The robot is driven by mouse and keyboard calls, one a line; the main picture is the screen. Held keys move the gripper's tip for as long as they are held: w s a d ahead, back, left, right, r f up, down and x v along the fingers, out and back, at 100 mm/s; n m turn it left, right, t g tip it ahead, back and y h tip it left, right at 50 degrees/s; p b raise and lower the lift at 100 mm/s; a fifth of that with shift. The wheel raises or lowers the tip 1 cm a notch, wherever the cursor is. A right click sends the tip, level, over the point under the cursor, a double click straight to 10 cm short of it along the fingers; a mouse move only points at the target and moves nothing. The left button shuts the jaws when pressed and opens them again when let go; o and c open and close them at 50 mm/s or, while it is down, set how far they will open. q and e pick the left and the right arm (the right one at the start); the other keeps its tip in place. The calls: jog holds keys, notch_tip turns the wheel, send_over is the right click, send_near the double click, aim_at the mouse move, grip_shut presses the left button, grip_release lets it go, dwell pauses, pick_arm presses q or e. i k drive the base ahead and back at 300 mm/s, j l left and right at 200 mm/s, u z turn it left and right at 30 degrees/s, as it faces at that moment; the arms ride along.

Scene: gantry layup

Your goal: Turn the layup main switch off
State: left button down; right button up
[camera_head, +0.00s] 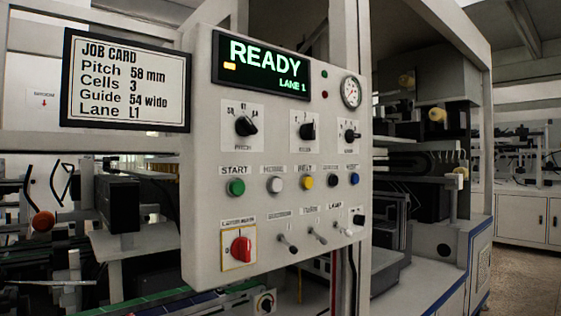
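The layup main switch (241,250) is a red rotary knob on a yellow-edged plate at the lower left of the grey control panel (208,150). Its handle looks close to upright, with a slight tilt. Small marks on its plate are too small to read surely. The panel's display (262,68) is lit green and reads READY, LANE 1. Neither of my grippers shows in the head view.
Near the switch are a green START button (236,187), several other buttons and small toggle levers (288,243). Black selector knobs (246,125) sit above. A job card (126,80) hangs at the panel's left. Machinery stands behind; floor (520,282) shows at right.

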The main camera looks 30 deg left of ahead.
aim_at(241, 247)
jog(key=u, duration=1.25)
